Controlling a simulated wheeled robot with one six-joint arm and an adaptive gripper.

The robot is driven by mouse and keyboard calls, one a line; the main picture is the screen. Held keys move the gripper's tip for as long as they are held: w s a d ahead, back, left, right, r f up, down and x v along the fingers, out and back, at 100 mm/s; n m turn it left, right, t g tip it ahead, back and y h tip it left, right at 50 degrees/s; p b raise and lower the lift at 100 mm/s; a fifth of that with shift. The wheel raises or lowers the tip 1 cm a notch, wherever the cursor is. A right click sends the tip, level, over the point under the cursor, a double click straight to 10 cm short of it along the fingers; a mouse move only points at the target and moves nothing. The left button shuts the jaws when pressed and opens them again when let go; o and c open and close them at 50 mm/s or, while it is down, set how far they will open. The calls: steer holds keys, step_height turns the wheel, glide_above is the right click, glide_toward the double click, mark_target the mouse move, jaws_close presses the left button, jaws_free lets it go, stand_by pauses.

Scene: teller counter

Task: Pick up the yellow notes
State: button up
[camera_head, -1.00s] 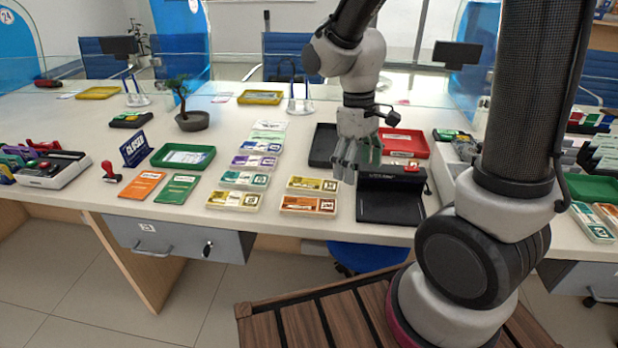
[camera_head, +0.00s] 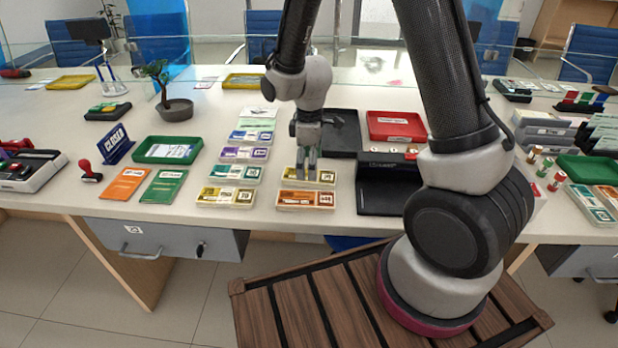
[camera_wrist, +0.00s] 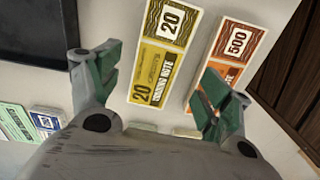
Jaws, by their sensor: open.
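The yellow notes (camera_head: 326,178) lie in a flat stack on the counter, and the wrist view shows them (camera_wrist: 158,72) printed with "20" and "TRAINING NOTE". My gripper (camera_head: 306,174) is above them, pointing down. In the wrist view my gripper (camera_wrist: 158,88) is open and empty, its green-tipped fingers spread to either side of the yellow stack. I cannot tell the exact height left. A second, yellow-green stack (camera_head: 226,196) lies further left in the head view.
An orange 500 stack (camera_head: 305,199) lies close beside the yellow notes, in front of them in the head view. A black device (camera_head: 385,195) stands to the right, with a dark tray (camera_head: 341,128) and a red tray (camera_head: 397,125) behind. More note stacks are at left.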

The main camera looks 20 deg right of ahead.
step_height(320, 180, down, 4)
steer(key=shift+w+r, duration=0.1)
steer(key=shift+w, duration=0.05)
steer(key=c, duration=1.1)
